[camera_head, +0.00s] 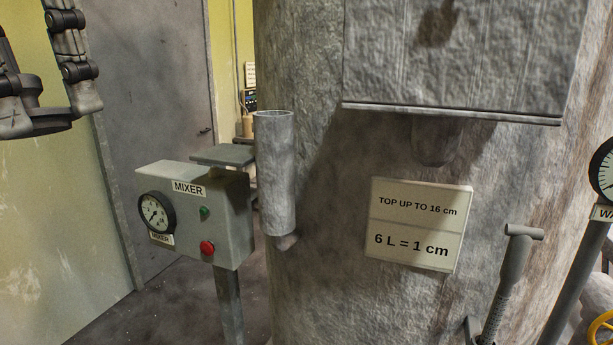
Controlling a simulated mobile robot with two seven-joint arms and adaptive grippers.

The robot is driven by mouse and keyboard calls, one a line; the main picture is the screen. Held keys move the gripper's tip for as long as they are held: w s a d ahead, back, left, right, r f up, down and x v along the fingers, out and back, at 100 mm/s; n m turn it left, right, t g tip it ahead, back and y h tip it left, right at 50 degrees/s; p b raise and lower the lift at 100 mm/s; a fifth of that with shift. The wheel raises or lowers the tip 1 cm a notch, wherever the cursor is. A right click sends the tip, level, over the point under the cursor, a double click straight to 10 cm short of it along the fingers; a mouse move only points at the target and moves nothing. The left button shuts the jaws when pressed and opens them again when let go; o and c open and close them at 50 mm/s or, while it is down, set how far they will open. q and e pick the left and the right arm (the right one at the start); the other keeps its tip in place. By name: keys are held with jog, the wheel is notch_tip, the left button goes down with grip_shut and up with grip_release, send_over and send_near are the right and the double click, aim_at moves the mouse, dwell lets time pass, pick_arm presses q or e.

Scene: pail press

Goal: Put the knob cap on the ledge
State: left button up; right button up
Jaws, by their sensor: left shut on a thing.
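My left gripper (62,112) hangs at the upper left, in front of the yellow wall and partly cut off by the picture's edge. I cannot pick out the knob cap for certain. A small flat grey plate (224,154), which may be the ledge, sticks out at the top of the mixer box (222,190), right of and below my left gripper. Nothing shows on the plate. My right gripper is not in view.
A grey upright pipe (275,170) stands beside the plate, against a large rough tank (340,260). A big grey box (455,55) overhangs at the upper right. A lever (510,260) and a gauge (603,172) stand at the right. A grey door (150,80) is behind.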

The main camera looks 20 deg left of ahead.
pick_arm(q)
jog(key=w+a+f+m, duration=0.3)
jog(key=w+f+m, duration=0.1)
jog(key=f, duration=0.3)
jog(key=w+a+f+m+h, duration=0.1)
jog(key=w+a+f+m, duration=0.2)
jog(key=w+f+m, duration=0.2)
notch_tip(320, 180, down, 3)
jog(key=shift+w+a+r+g, duration=0.1)
jog(key=shift+w+a+g, duration=0.2)
jog(key=shift+w, duration=0.3)
jog(key=shift+w+f+m, duration=0.1)
jog(key=shift+f+m, duration=0.15)
jog(key=shift+m, duration=0.05)
